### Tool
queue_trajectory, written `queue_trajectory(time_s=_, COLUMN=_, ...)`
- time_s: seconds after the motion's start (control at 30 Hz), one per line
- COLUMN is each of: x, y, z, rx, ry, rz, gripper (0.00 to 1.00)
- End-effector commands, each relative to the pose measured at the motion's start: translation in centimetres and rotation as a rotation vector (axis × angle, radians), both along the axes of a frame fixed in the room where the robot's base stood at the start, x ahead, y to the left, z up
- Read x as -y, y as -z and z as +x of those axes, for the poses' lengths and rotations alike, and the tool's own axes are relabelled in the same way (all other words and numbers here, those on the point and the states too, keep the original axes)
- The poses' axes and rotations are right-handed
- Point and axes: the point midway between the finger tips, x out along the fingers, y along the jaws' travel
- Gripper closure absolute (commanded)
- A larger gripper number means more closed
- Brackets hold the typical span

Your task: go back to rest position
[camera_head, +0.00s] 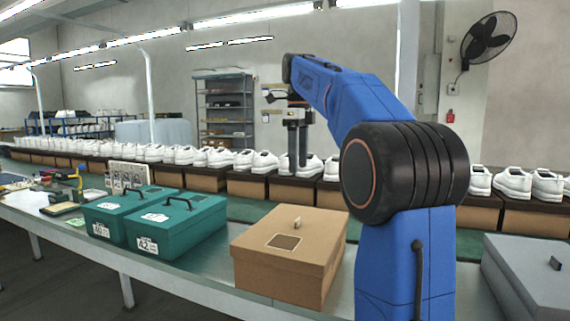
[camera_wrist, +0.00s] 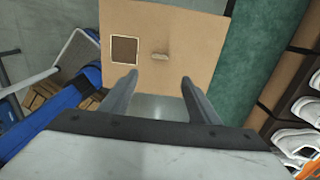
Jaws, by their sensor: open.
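My gripper (camera_head: 298,164) hangs fingers-down from my blue arm, above the far side of the table in the head view. In the wrist view my gripper (camera_wrist: 160,82) has its two fingers apart with nothing between them. The brown cardboard box (camera_head: 286,262) stands closed on the table in front of my arm, with a small tab and a dark square on its lid. The lid of this brown box (camera_wrist: 185,40) also shows beyond the fingertips in the wrist view. My gripper is clear of it.
Two closed teal boxes (camera_head: 112,222) (camera_head: 178,226) with black handles stand left of the brown box. A grey box (camera_head: 535,275) is at the right. A row of white shoes (camera_head: 215,158) on brown boxes lines the back. Tools (camera_head: 65,185) lie at the far left.

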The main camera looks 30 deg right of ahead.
Motion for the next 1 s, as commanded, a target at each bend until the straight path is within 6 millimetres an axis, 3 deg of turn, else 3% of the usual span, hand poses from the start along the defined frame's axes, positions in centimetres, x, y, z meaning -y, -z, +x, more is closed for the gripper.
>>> queue_trajectory(time_s=0.27, x=-0.3, y=-0.1, z=-0.3, rx=0.003, ry=-0.021, rz=-0.001, gripper=0.44)
queue_trajectory(time_s=0.47, x=-2.6, y=1.4, z=-2.8, rx=0.039, ry=-0.248, rz=-0.016, gripper=0.44)
queue_trajectory(time_s=0.77, x=-7.2, y=6.6, z=-9.0, rx=0.114, ry=-0.795, rz=-0.077, gripper=0.44)
queue_trajectory(time_s=1.0, x=-10.4, y=12.2, z=-14.6, rx=0.16, ry=-1.232, rz=-0.152, gripper=0.44)
